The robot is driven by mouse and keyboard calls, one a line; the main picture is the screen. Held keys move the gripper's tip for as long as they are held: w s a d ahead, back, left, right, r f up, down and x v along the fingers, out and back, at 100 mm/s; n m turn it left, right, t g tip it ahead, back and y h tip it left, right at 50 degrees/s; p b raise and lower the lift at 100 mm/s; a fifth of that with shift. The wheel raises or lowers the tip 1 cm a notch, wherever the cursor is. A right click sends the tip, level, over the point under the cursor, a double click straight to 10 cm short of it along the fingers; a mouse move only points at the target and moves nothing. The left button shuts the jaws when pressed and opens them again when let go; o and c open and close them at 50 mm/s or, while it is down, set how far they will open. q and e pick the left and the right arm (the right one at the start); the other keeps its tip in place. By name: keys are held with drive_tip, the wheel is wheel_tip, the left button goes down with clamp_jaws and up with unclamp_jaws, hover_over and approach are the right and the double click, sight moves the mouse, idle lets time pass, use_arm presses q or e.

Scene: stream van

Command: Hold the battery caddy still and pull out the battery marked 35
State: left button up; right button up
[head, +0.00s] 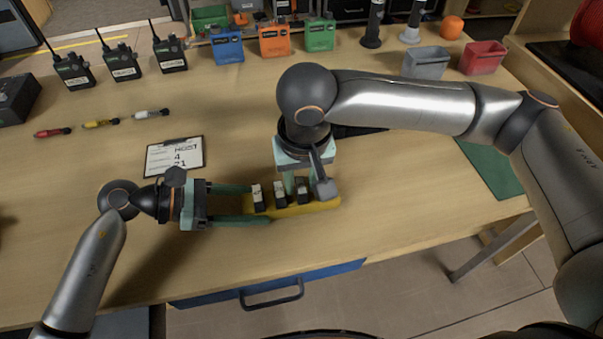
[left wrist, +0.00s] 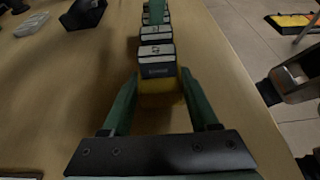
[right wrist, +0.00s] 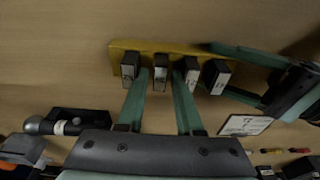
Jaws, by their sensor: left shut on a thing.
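The yellow battery caddy (head: 320,206) lies on the bench near its front edge, with several dark batteries upright in a row. My left gripper (head: 250,205) is shut on the caddy's left end, one finger along each side; the left wrist view shows the fingers (left wrist: 158,85) beside the nearest battery (left wrist: 157,70). My right gripper (right wrist: 161,75) is above the caddy, open, with its fingers on either side of one battery (right wrist: 161,66), second from left in the right wrist view. A gap shows beside that battery.
A clipboard (head: 174,157) lies behind my left gripper. Radios (head: 122,65), coloured boxes (head: 274,40) and grey (head: 426,62) and red (head: 483,58) bins stand farther back. A blue drawer (head: 270,284) is below the bench's front edge. The bench left of the clipboard is mostly clear.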

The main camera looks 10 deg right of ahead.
drive_tip(key=shift+c, duration=0.2)
clamp_jaws()
idle(0.5)
idle(0.3)
